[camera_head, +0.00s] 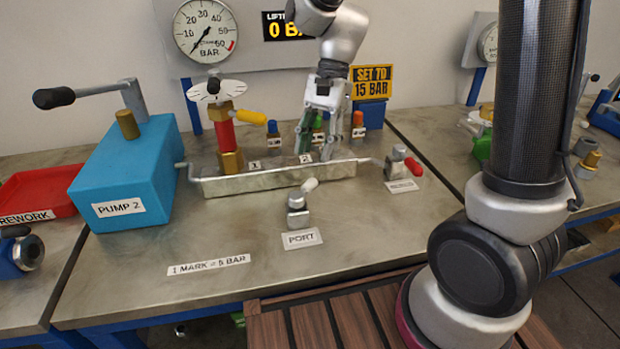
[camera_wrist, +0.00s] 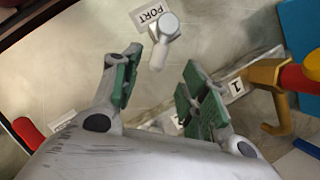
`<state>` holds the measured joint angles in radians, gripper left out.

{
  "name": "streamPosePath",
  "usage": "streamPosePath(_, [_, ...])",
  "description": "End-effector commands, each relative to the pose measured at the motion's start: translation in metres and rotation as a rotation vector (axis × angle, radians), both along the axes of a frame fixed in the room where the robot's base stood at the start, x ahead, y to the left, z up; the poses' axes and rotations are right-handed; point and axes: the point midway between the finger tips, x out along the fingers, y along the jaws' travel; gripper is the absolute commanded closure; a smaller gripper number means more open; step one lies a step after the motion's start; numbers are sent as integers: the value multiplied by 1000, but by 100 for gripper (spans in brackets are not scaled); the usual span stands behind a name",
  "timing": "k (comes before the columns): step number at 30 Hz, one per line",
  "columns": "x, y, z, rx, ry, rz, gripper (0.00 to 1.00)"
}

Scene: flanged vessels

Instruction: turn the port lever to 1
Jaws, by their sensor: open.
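The port lever (camera_head: 298,203) is a small grey metal valve with a pale rounded handle, just behind the PORT label (camera_head: 302,239). Its handle points back and slightly right, more toward the 2 plate (camera_head: 305,159) than the 1 plate (camera_head: 254,165). In the wrist view the lever (camera_wrist: 160,45) shows beyond and between the fingertips, with nothing touching it. The 1 plate (camera_wrist: 236,87) is right of the fingers there. My gripper (camera_head: 315,152) is open and empty, pointing down behind the lever near the 2 plate. Its green-padded fingers (camera_wrist: 160,75) are spread apart.
A red pipe with a yellow-handled valve (camera_head: 226,130) stands left of my gripper. A red-handled valve (camera_head: 402,165) is at right, and the blue PUMP 2 box (camera_head: 125,175) at left.

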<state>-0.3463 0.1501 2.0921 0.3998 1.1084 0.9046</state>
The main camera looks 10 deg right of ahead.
Motion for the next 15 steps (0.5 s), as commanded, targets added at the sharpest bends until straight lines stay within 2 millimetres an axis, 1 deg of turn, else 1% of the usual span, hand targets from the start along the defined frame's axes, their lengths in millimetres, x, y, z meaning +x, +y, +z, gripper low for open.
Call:
streamPosePath(5, [-7,6,-20,-5,5,-10,56])
streamPosePath(9, [-14,12,-43,-6,6,-10,56])
streamPosePath(12, [-17,16,-57,-5,5,-9,56])
streamPosePath(15, [-20,18,-65,-5,3,-8,56])
